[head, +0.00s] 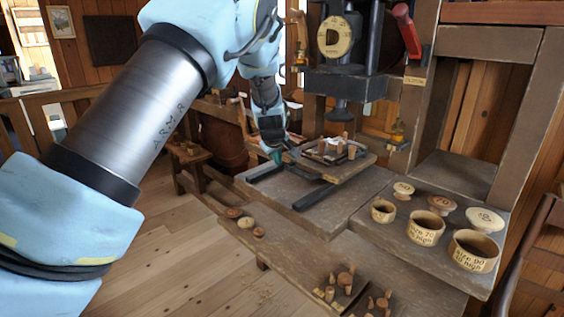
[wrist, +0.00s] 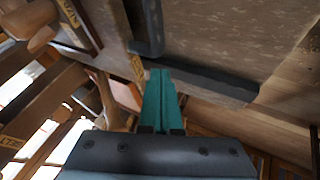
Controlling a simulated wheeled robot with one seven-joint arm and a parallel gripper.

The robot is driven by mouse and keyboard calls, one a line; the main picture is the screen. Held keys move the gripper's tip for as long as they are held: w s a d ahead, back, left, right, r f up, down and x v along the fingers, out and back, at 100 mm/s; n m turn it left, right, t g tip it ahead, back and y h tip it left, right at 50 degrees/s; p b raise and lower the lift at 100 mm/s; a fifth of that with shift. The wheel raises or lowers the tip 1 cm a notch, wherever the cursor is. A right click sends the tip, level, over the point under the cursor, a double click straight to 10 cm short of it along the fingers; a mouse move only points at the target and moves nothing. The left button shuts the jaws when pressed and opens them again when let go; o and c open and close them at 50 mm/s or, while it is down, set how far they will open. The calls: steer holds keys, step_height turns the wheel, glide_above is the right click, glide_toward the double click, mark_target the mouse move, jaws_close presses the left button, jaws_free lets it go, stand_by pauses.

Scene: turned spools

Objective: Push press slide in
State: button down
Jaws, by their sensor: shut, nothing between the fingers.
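The press slide (head: 357,169) is a flat wooden board carrying a small frame with upright pegs. It sits on the bench beneath the dark press head (head: 345,86). Dark rails (head: 314,197) extend from it toward the front left. My gripper (head: 277,155) is at the slide's left side, low over the bench; whether it touches the slide I cannot tell. In the wrist view my gripper's teal fingers (wrist: 161,98) are shut together with nothing between them. A dark rail (wrist: 205,80) runs just beyond the fingertips there.
Wooden cups (head: 474,251) with lids stand on the bench's right. Round wooden pieces (head: 246,222) lie on the lower front shelf, and pegged pieces (head: 340,285) stand nearer. A red-handled lever (head: 407,32) hangs beside the press. A small stool (head: 190,153) stands behind on the left.

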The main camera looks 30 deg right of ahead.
steer(key=a+b+v, duration=0.1)
steer(key=b+v, duration=0.1)
steer(key=v, duration=0.8)
steer(key=w+a+f+g+y, duration=0.1)
steer(key=a+f, duration=0.1)
steer(key=a, duration=1)
steer(key=w+a+f+g+y, duration=0.1)
steer(key=a+f+y, duration=0.1)
steer(key=a, duration=1.1)
steer(key=s+a+f+m+g, duration=0.1)
steer(key=s+a, duration=0.6)
steer(key=a, duration=0.4)
steer(key=s+a+f+m+g+y, duration=0.1)
steer(key=s+a+f, duration=0.1)
steer(key=s+a, duration=0.5)
steer(key=a, duration=0.4)
steer(key=shift+s+a+y, duration=0.15)
steer(key=shift+a+y, duration=0.1)
steer(key=shift+y, duration=0.05)
